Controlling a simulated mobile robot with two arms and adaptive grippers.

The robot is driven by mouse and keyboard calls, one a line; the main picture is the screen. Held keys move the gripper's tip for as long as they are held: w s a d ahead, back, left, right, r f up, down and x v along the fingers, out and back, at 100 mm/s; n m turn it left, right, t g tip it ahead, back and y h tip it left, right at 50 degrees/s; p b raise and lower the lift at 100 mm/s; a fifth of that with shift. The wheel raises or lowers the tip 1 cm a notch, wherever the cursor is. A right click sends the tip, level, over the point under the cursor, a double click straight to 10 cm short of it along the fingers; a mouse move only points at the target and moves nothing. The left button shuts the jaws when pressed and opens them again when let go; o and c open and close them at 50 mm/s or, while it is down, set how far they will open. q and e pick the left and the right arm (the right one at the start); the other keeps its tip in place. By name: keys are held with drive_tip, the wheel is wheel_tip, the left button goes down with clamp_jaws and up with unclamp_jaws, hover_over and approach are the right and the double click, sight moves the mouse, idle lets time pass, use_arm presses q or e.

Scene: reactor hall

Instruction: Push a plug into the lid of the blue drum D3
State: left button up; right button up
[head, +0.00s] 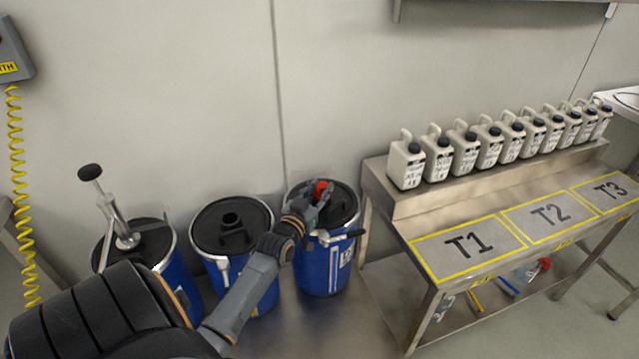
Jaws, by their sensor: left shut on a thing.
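Three blue drums with black lids stand in a row by the wall. The right-hand drum (318,268) carries a white label too small to read, so I cannot confirm it is D3. My left gripper (322,192) is over this drum's lid (345,200), shut on a red plug (320,186). The gripper and plug hide part of the lid, including any hole there. I cannot tell whether the plug touches the lid. My right gripper is not in view.
The middle drum (262,303) has a raised opening in its lid. A hand pump (120,222) stands in the left drum (180,285). A steel bench (400,215) with marked areas T1, T2 and T3 and a row of white canisters (437,160) stands to the right.

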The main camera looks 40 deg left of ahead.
use_arm(q)
drive_tip(key=shift+f+b, duration=0.35)
drive_tip(key=shift+f, duration=0.45)
drive_tip(key=o, duration=1.1)
drive_tip(key=shift+d+r, duration=0.1)
drive_tip(key=v, duration=1.2)
drive_tip(key=shift+r, duration=0.1)
